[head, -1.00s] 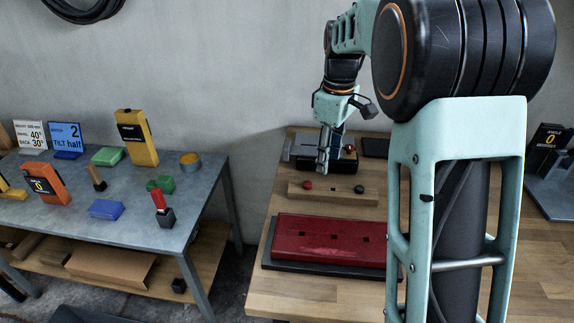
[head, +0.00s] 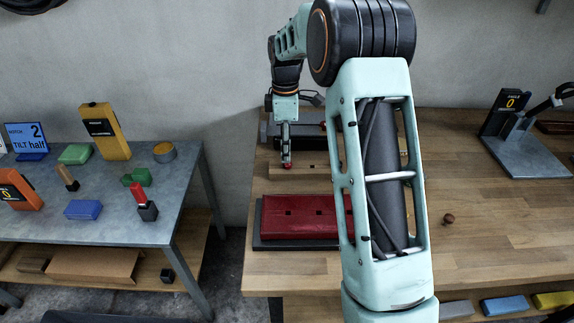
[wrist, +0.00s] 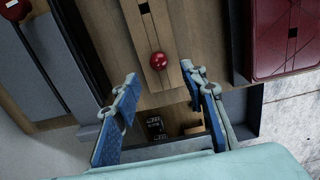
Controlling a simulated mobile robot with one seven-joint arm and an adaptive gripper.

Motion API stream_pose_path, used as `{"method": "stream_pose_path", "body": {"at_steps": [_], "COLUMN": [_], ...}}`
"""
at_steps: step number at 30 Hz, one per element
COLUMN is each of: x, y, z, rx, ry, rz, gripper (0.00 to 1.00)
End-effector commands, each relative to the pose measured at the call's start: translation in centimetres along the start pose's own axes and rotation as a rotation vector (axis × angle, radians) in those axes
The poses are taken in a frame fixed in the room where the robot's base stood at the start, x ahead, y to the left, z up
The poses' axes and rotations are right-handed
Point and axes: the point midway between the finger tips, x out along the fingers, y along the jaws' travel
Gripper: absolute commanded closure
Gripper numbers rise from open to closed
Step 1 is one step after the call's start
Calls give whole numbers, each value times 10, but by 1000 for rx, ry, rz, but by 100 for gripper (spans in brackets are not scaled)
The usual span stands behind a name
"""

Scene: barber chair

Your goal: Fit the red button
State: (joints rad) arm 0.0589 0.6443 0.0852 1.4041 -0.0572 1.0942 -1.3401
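The red button (head: 287,166) is a small glossy red dome on a wooden strip (head: 315,171) on the right-hand bench. In the wrist view the red button (wrist: 159,60) sits on the strip, beyond and roughly between my fingertips. My gripper (head: 287,158) points down over it in the head view. In the wrist view my gripper (wrist: 160,95) is open, its blue finger pads wide apart with nothing between them. A red padded panel (head: 300,230) with small square holes lies on a dark base in front of the strip; it also shows in the wrist view (wrist: 285,60). My arm hides its right part.
A grey and black fixture stands behind the strip; a red knob (wrist: 15,9) shows beside it in the wrist view. A small brown knob (head: 448,219) lies on the open bench to the right. A metal table (head: 110,226) with coloured blocks stands left, across a gap.

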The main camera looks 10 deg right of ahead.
Motion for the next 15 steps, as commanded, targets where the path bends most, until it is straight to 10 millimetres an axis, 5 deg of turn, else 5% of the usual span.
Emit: {"method": "stream_pose_path", "body": {"at_steps": [9,15], "x": [44,48], "y": [0,0], "z": [5,5], "rx": [0,0], "ry": [0,0], "rz": [-3,-1], "gripper": [61,61]}}
